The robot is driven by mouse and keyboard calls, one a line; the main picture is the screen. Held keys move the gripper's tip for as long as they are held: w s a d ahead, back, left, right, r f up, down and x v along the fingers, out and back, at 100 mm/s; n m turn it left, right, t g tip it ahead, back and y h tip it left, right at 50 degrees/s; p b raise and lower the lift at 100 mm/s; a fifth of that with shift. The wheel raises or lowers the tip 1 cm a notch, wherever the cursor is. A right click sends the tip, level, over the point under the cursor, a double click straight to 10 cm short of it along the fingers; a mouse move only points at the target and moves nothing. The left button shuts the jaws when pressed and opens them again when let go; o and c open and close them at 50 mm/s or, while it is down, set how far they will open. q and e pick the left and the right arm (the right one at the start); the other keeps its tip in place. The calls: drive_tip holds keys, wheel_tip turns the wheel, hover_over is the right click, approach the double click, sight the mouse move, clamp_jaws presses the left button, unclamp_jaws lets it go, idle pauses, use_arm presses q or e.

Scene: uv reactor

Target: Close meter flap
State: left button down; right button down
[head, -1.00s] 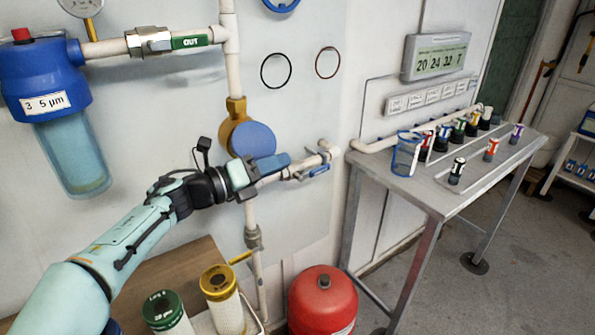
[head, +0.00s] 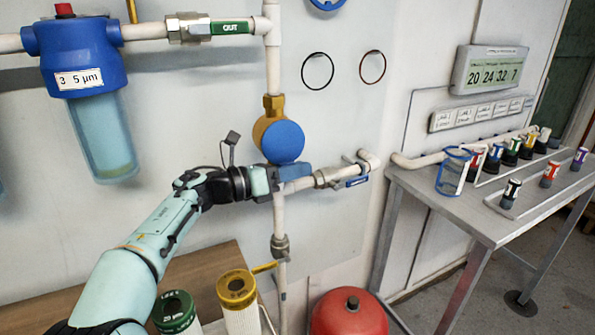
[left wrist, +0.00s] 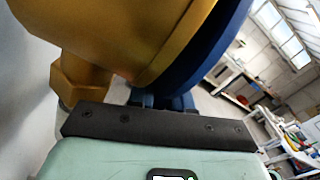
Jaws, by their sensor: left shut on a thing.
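The meter has a round brass body (head: 261,125) on the white vertical pipe. Its round blue flap (head: 283,141) lies over the front face, and I see no clear gap behind it in the head view. In the left wrist view the brass body (left wrist: 120,35) and the blue flap (left wrist: 205,50) fill the upper part, edge against edge. My left gripper (head: 290,172) is at the flap's lower edge, shut; the exact contact is hidden, but the flap is the thing at its jaws. My right gripper is not in view.
A side pipe with a blue-handled valve (head: 356,182) runs right of the gripper. A blue filter housing (head: 85,60) hangs at left. Filter cartridges (head: 237,290) and a red tank (head: 349,312) stand below. A metal table (head: 455,215) with small bottles is at right.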

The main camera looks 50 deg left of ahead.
use_arm(q)
drive_tip(key=shift+a+r, duration=0.2)
drive_tip(key=shift+a, duration=0.05)
drive_tip(key=c, duration=1.4)
unclamp_jaws()
drive_tip(key=shift+c, duration=0.2)
drive_tip(key=shift+o, duration=1.4)
drive_tip(key=shift+f, duration=0.1)
